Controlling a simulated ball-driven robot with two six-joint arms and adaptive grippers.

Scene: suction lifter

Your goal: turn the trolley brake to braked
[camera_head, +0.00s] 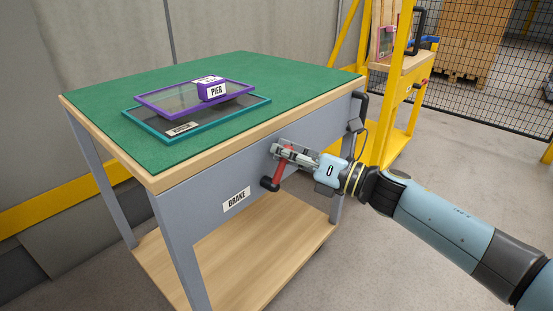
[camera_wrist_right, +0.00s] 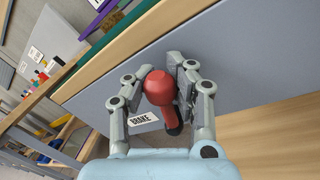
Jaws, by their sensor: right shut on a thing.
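The trolley (camera_head: 250,185) has a green top and a grey side panel with a BRAKE label (camera_head: 236,199). The label also shows in the right wrist view (camera_wrist_right: 141,119). The red brake lever (camera_head: 280,170) with a dark end is mounted on this panel, right of the label, and hangs down, tilted to the lower left in the head view. My right gripper (camera_head: 279,151) is shut on the upper part of the lever. In the right wrist view its fingers sit on both sides of the red lever (camera_wrist_right: 159,87). My left gripper is not in view.
A teal-framed panel (camera_head: 240,115) and a purple-framed panel (camera_head: 150,99) lie stacked on the trolley top, with a purple PIER block (camera_head: 210,89) on them. A dark handle (camera_head: 360,108) is at the trolley's right end. A yellow frame (camera_head: 383,110) stands behind. Floor at right is clear.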

